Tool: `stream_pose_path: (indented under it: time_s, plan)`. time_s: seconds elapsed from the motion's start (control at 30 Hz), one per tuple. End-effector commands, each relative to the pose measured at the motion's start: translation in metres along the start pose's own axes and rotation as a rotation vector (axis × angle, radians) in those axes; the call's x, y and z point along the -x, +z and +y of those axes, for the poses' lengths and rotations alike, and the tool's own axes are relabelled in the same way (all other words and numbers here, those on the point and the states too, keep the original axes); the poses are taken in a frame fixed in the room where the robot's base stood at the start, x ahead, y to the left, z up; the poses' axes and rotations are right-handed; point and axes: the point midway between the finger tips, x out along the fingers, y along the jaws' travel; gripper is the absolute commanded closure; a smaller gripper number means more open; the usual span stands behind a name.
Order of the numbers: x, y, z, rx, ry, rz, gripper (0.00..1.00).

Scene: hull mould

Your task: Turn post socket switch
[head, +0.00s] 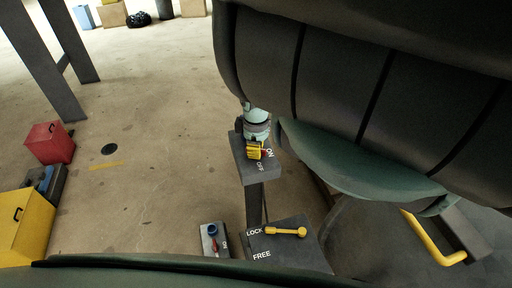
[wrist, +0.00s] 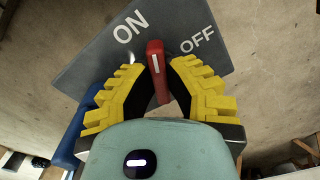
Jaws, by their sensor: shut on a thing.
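The post socket switch is a red lever (wrist: 157,72) on a dark grey plate (wrist: 95,60) marked ON and OFF. In the wrist view the lever stands between the two words, with a white line on its face. My gripper (wrist: 154,84) has its yellow ribbed fingers on either side of the red lever and is shut on it. In the head view my gripper (head: 256,150) is at the top of the grey post box (head: 262,174), and it hides most of the lever. ON shows to its right and OFF below.
A second box (head: 290,250) marked LOCK and FREE carries a yellow handle (head: 286,232). The large dark hull mould (head: 370,80) hangs over the right. Red (head: 50,143) and yellow (head: 25,228) boxes lie left; floor between is clear.

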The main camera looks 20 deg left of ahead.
Motion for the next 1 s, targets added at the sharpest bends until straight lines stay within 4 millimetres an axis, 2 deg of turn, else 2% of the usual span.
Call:
stream_pose_path:
  time_s: [1.0]
  plan:
    - [0.0011,-0.0006,0.0014,-0.924,0.004,0.004,1.0]
